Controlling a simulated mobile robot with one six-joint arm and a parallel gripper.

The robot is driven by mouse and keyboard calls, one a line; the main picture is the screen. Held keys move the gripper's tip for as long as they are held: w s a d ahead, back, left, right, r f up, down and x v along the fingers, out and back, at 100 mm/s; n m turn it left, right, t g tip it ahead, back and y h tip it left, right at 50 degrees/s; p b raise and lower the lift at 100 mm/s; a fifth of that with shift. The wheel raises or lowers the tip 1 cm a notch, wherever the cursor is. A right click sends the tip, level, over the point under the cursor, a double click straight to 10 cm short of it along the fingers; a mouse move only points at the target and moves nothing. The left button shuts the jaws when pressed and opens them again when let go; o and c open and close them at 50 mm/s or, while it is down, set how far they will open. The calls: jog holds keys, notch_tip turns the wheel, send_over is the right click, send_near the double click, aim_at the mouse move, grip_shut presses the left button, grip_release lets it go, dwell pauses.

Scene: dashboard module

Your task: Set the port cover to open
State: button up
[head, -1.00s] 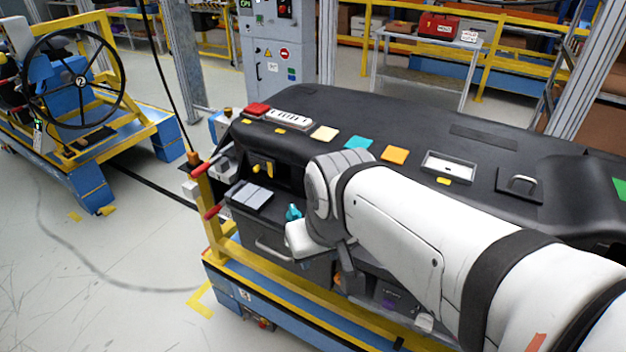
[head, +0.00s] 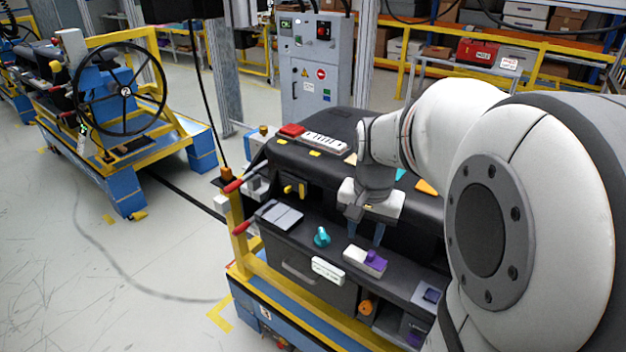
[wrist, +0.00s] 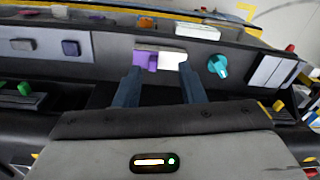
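A small white housing with a purple sliding piece (head: 372,258), which looks like the port cover, sits on the dark console ledge. The purple part is at the right end in the head view, with white showing to its left. In the wrist view the purple part (wrist: 146,60) is left and the white part (wrist: 173,58) right. My gripper (head: 367,229) is just above and behind it in the head view. In the wrist view my gripper (wrist: 159,70) is open, its two fingers spread on either side of the housing. Contact cannot be told.
A teal knob (head: 321,237) and a grey double flap (head: 279,215) stand left of the housing. A yellow handle (head: 295,189) is behind them. A dark blue button (head: 430,295) lies to the right.

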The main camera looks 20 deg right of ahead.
aim_at(371, 253)
jog(key=d, duration=0.1)
jog(key=w+d+f+m, duration=0.2)
jog(key=shift+w+d+g, duration=0.25)
jog(key=shift+d+g, duration=0.1)
jog(key=shift+g, duration=0.05)
jog(key=shift+m, duration=0.3)
notch_tip(371, 253, down, 8)
jog(key=shift+r+p, duration=0.2)
jog(key=shift+p, duration=0.35)
grip_shut()
